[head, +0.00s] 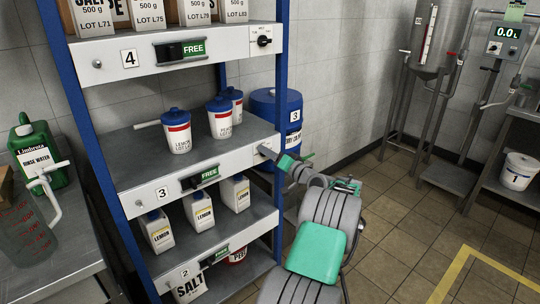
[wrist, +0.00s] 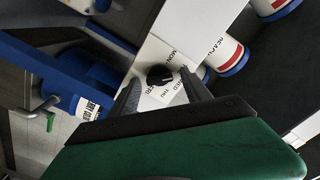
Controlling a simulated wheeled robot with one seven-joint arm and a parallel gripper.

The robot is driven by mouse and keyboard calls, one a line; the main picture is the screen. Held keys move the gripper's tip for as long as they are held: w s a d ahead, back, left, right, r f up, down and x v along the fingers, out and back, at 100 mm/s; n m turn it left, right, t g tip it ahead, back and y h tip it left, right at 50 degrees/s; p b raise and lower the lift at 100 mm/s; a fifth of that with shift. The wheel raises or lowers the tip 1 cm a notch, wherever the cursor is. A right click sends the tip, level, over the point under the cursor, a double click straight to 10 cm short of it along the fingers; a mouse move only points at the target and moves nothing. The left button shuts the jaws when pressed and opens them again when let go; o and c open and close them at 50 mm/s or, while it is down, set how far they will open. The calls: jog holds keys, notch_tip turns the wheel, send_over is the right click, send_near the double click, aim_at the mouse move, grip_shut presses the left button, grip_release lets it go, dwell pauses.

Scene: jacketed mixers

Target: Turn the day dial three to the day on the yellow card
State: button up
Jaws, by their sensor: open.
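Day dial three is a black round knob (wrist: 159,76) on a white plate (wrist: 163,95) with day letters around it, in the wrist view. It sits at the right end of the shelf front marked 3 (head: 162,194); in the head view my gripper hides it. A small light mark shows on the knob, but I cannot tell which day it points to. My gripper (wrist: 160,90) is open, its fingers on either side of the knob's lower part in the picture. I cannot tell if they touch it. In the head view my gripper (head: 270,154) is at the shelf's right end. No yellow card is visible.
Another dial (head: 264,41) is on the shelf front marked 4 (head: 130,58) above. White tubs with blue lids (head: 178,132) stand on shelf three. A blue drum (head: 268,108) stands behind the rack's right blue post (head: 280,75). The tiled floor at right is open.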

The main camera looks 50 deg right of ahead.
jog(key=v, duration=0.7)
jog(key=shift+s, duration=0.4)
jog(key=shift+s, duration=0.15)
